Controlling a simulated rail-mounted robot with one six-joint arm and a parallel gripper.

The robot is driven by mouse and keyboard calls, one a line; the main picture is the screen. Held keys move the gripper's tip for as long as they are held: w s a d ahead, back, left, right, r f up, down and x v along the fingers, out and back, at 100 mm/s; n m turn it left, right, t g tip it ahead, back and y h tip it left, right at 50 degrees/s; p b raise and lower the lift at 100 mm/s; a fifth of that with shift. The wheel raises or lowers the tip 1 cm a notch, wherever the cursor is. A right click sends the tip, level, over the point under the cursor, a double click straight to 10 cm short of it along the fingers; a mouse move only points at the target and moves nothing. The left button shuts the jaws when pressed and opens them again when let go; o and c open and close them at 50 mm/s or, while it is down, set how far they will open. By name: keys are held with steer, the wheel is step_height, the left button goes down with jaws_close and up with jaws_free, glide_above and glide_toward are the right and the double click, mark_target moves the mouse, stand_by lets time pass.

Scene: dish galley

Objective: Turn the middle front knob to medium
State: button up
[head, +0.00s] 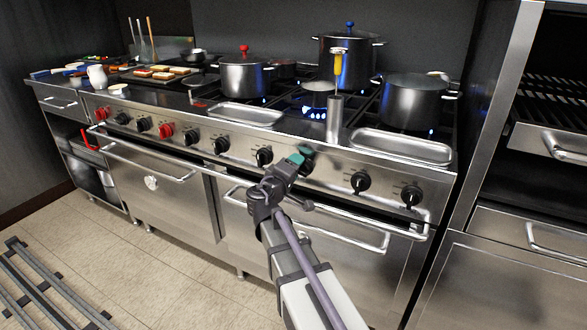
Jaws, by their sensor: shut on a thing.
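A row of knobs runs along the stove's front panel (330,178); most are black and two are red. My gripper (304,159) reaches up to this panel from below, its teal tips at a knob between the black knob (263,157) on its left and the black knob (360,182) on its right. It is shut on that knob, which is mostly hidden behind the tips. The setting of the held knob cannot be read.
An oven door handle (330,224) runs below the panel. Above the knobs lie steel trays (410,150) and a steel cylinder (334,120). Pots, including a large one (413,103), stand on the burners behind. Blue flames (314,112) show under the middle burner.

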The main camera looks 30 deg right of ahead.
steer(key=o, duration=0.9)
steer(key=v, duration=1.1)
steer(key=shift+d, duration=0.1)
